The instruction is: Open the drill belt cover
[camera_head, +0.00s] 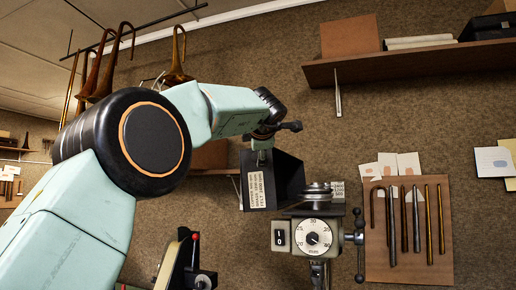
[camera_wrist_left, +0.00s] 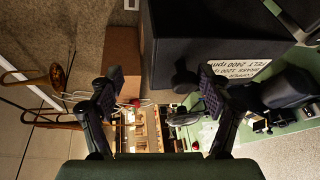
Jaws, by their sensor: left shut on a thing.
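The drill belt cover (camera_head: 288,178) is a black box with a white speed label. It stands tilted up at the left of the drill head (camera_head: 316,237), and a metal pulley (camera_head: 318,190) shows beside it. My left gripper (camera_head: 266,141) is at the cover's upper left and is shut on it; the exact contact is hard to see. In the left wrist view the cover (camera_wrist_left: 200,45) fills the top, with its label upside down. A dark knob (camera_wrist_left: 185,76) shows between the fingers, nearer the right one. My right gripper is not in view.
A wooden shelf (camera_head: 420,64) with boxes sits above right. A tool board (camera_head: 378,262) with several rods hangs right of the drill. Brass horns (camera_head: 100,75) hang at upper left.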

